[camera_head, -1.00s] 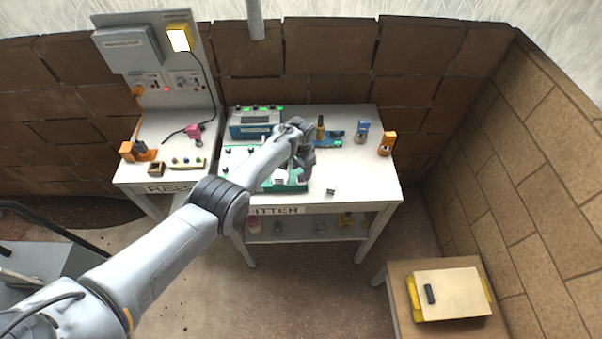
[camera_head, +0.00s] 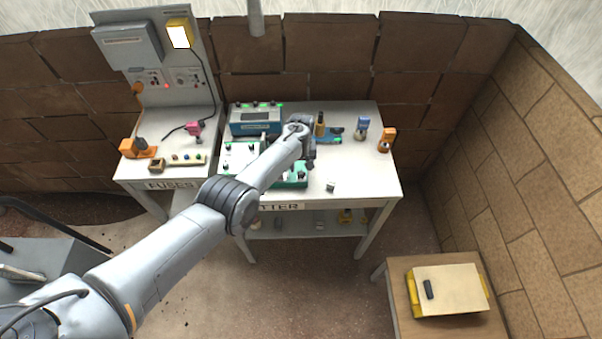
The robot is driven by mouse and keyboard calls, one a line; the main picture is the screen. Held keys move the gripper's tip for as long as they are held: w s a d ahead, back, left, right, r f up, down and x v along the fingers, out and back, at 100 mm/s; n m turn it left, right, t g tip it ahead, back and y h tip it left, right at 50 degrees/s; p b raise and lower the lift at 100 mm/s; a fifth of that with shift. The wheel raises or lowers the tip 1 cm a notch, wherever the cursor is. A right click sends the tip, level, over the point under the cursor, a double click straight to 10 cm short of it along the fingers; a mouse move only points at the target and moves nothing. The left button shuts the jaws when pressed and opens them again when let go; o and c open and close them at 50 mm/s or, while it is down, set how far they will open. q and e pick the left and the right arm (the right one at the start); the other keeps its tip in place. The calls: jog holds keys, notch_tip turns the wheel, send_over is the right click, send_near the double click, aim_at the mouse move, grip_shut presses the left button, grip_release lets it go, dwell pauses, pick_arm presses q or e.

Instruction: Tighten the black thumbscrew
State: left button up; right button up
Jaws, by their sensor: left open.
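My left arm reaches in from the lower left over the white bench. My left gripper (camera_head: 309,160) is small in view and open, seen from above and behind. It is over the right part of a green-and-white device (camera_head: 240,152) with several small black knobs. My arm covers much of that device. I cannot tell which small black part is the black thumbscrew, or whether the gripper touches it. My right gripper is not in view.
A blue-grey instrument (camera_head: 254,120) stands behind. A small grey block (camera_head: 331,186) lies near the bench front. A blue item (camera_head: 361,128) and an orange item (camera_head: 387,140) stand at right. A fuse bench (camera_head: 160,184) is left; a wooden table (camera_head: 400,275) is lower right.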

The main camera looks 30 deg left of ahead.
aim_at(301, 172)
pick_arm(q)
jog(key=shift+n, duration=0.4)
jog(key=shift+f, duration=0.2)
jog(key=shift+f+b, duration=1.8)
jog(key=shift+b, duration=0.2)
jog(key=c, duration=1)
